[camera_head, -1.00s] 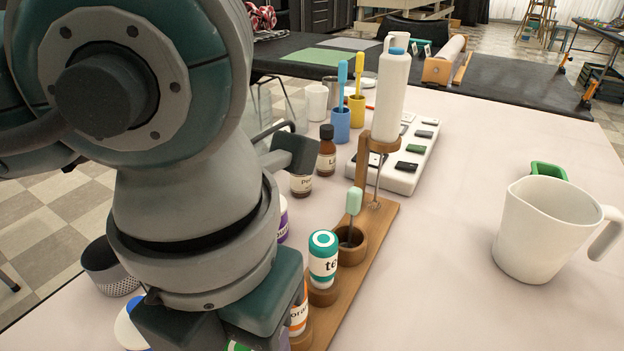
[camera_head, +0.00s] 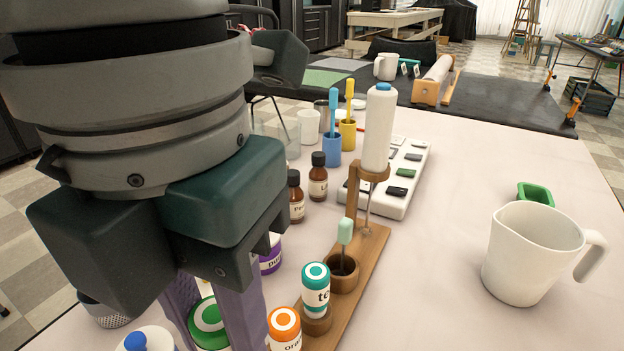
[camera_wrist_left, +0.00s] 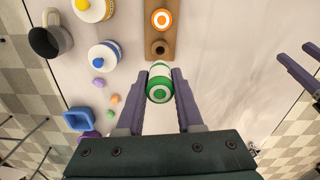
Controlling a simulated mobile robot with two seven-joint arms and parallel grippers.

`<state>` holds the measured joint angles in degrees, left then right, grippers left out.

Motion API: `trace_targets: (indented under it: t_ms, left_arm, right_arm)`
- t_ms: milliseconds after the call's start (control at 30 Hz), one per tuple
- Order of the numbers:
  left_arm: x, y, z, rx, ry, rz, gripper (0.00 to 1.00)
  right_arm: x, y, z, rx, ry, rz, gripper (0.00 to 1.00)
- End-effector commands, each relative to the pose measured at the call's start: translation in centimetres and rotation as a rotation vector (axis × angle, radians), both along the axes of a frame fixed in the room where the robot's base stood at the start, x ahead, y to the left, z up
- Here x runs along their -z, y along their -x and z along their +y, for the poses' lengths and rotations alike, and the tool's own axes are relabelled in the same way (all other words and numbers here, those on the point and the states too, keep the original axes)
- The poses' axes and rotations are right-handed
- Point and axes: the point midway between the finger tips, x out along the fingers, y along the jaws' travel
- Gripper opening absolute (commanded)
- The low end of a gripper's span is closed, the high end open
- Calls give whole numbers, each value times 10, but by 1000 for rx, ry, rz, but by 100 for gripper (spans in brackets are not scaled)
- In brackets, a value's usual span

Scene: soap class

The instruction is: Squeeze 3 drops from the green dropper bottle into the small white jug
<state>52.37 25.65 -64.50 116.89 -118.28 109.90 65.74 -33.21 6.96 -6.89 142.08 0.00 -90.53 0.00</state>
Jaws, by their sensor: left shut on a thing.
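My left gripper (camera_wrist_left: 159,90) is shut on the green dropper bottle (camera_wrist_left: 158,84), which has a green and white ringed cap. In the head view this bottle (camera_head: 208,322) shows low at the left, between the purple fingers and partly hidden by them. In the left wrist view it is beside an empty hole in the wooden rack (camera_wrist_left: 149,44). A white jug (camera_head: 528,258) with a spout and a handle stands at the right of the table, well apart from the gripper. My right gripper (camera_wrist_left: 295,63) shows at the right edge of the left wrist view, its fingers apart and empty.
Orange (camera_head: 284,327) and teal (camera_head: 315,292) bottles stand in the rack; a purple one (camera_head: 271,258) is left of it. A tall white bottle (camera_head: 379,130) is on a wooden stand. A green dish (camera_head: 536,194) lies behind the jug. The table between rack and jug is clear.

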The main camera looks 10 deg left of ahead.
Motion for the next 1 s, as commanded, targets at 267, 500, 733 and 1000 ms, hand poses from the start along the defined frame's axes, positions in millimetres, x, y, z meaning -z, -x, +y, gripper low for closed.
trace_targets:
  t_ms: [267, 500, 733, 1000]
  left_arm:
    - [-82, -1, 0, 2, 0, -6, 29]
    - [-112, 0, 0, 0, 0, -1, 29]
    - [-136, 0, 0, 0, 0, 1, 29]
    - [-152, 0, 0, 0, 0, 1, 29]
  right_arm:
    - [-22, 0, -1, 0, 2, 0, 50]
    - [-30, 0, -1, -1, 1, 0, 50]
    - [-46, 0, 0, -1, 1, 0, 50]
    - [-57, 0, 0, 1, 0, -1, 50]
